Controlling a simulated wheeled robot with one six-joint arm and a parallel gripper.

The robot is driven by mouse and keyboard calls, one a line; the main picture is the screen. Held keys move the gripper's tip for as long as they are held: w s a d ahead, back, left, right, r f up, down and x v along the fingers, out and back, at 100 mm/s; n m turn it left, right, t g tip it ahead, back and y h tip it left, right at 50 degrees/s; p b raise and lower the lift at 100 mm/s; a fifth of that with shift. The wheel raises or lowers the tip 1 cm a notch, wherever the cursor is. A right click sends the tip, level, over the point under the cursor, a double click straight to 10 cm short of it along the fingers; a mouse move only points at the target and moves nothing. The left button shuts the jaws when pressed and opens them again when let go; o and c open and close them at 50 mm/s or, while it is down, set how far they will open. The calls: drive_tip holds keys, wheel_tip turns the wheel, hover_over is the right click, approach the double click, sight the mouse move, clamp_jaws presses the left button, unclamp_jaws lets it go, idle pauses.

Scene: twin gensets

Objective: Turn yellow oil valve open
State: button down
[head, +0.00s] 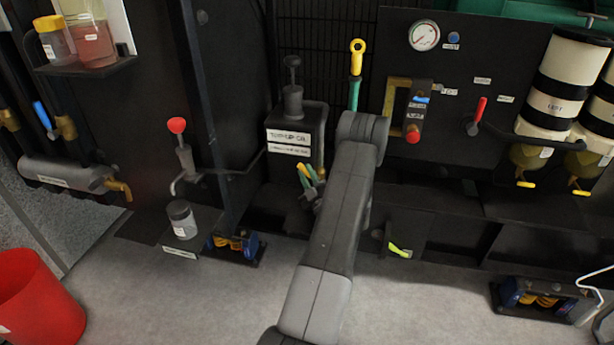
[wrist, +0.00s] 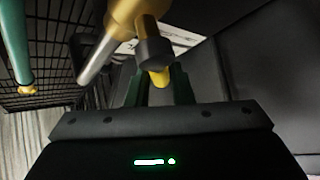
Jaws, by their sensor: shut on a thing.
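The yellow oil valve lever (wrist: 160,78) shows in the wrist view, running down from a brass fitting (wrist: 122,18) past a dark round cap (wrist: 153,52). My gripper (wrist: 157,86) has its two dark green fingers either side of the lever's end and is shut on it. The dark cap hides part of the lever. In the head view my arm reaches up from the bottom middle and hides the valve; I cannot make out the gripper there.
A green tube with a yellow ring handle (head: 357,58) stands behind my arm; a green tube (wrist: 15,40) is at the wrist view's left. The gauge panel (head: 445,140) is right of my arm, the top-up oil can (head: 287,125) left. A red bin (head: 38,300) stands lower left.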

drive_tip(key=shift+f, duration=0.1)
drive_tip(key=c, duration=1.3)
unclamp_jaws()
drive_tip(key=v, duration=1.4)
drive_tip(key=shift+p, duration=0.35)
